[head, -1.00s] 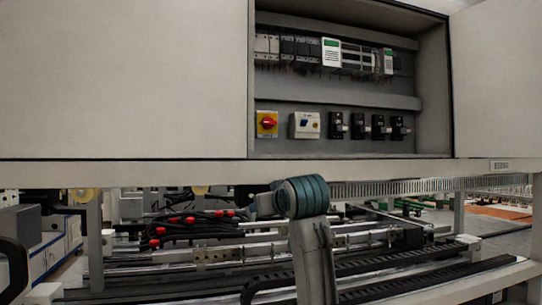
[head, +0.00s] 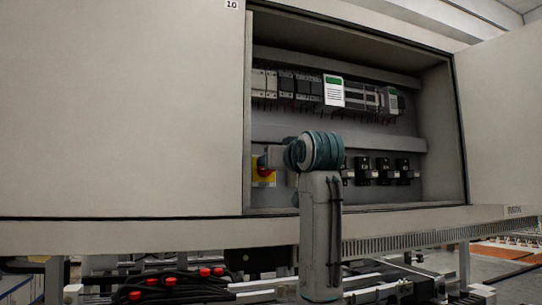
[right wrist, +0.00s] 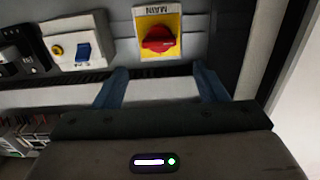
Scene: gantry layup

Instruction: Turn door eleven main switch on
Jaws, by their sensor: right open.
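The main switch is a red rotary knob (right wrist: 158,40) on a yellow plate (right wrist: 174,22) marked MAIN, upside down in the right wrist view. Its bar looks roughly level there. In the head view the yellow plate (head: 264,180) is at the lower left inside the open cabinet, with the knob largely covered by my right wrist. My right gripper (right wrist: 161,76) is open and empty. In the right wrist view its fingers point toward the switch, one to each side and short of the knob, apart from it. My left gripper is not in view.
Beside the switch is a white unit with a blue switch (right wrist: 84,50). Several black breakers (head: 385,171) sit further right. The cabinet's bottom edge (head: 380,208) runs below. A closed panel labelled 10 (head: 231,5) is at left; an open door (head: 500,120) is at right.

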